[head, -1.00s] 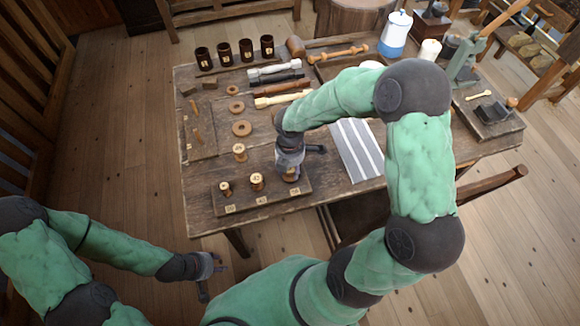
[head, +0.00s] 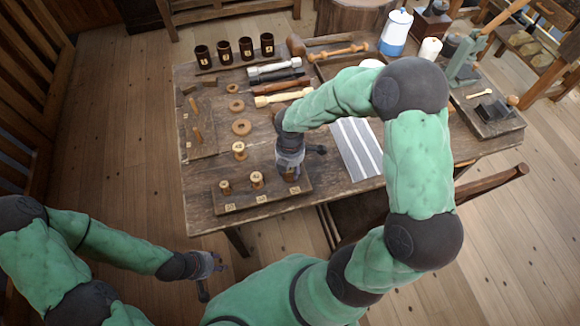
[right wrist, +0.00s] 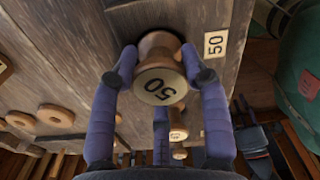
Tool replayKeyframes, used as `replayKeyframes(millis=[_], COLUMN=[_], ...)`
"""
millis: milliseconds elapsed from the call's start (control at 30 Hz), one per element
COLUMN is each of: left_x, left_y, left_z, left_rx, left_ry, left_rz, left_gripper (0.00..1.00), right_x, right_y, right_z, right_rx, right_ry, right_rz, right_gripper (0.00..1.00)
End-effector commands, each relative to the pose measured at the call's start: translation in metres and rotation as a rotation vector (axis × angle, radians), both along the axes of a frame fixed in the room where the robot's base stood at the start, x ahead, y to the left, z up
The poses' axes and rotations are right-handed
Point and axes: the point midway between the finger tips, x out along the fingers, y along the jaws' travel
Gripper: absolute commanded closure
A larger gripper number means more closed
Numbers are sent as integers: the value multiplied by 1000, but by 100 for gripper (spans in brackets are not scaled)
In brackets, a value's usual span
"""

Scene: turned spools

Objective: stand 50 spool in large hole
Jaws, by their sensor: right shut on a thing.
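The 50 spool (right wrist: 162,79) is turned wood with a pale disc marked 50 on its end. My right gripper (right wrist: 160,85) is shut on it, its fingers around the spool. In the head view my right gripper (head: 290,168) is over the right end of the dark hole board (head: 240,204), and mostly hides the spool. A 50 tag (right wrist: 215,44) on the board is beside the spool. The hole under the spool is hidden; I cannot tell how deep the spool sits. My left gripper (head: 210,277) looks open and empty, off the table's front left.
Two spools (head: 225,187) (head: 256,180) stand at the board's left and middle. Another spool (head: 239,150) stands behind the board. Wooden rings (head: 241,127) lie further back. A striped cloth (head: 357,148) lies to the right. Dark cups (head: 225,52) stand at the back.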

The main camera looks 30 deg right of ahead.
Motion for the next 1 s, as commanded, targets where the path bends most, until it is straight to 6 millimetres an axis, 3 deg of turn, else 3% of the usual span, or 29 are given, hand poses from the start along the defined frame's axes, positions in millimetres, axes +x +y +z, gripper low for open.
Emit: replayKeyframes(millis=[433, 467, 533, 567, 800, 933, 1000], left_x=[0, 0, 0, 0, 0, 0, 0], left_y=[0, 0, 0, 0, 0, 0, 0], left_z=[-1, -1, -1, -1, -1, -1, -1], left_rx=[0, 0, 0, 0, 0, 0, 0], left_ry=[0, 0, 0, 0, 0, 0, 0], left_rz=[0, 0, 0, 0, 0, 0, 0], left_gripper=[60, 60, 60, 60, 60, 60, 60], right_x=[0, 0, 0, 0, 0, 0, 0], right_y=[0, 0, 0, 0, 0, 0, 0], right_z=[-3, -3, -3, -3, -3, -3, -3], right_rx=[0, 0, 0, 0, 0, 0, 0], right_ry=[0, 0, 0, 0, 0, 1, 0], right_rz=[0, 0, 0, 0, 0, 0, 0], right_gripper=[86, 51, 31, 26, 26, 0, 0])
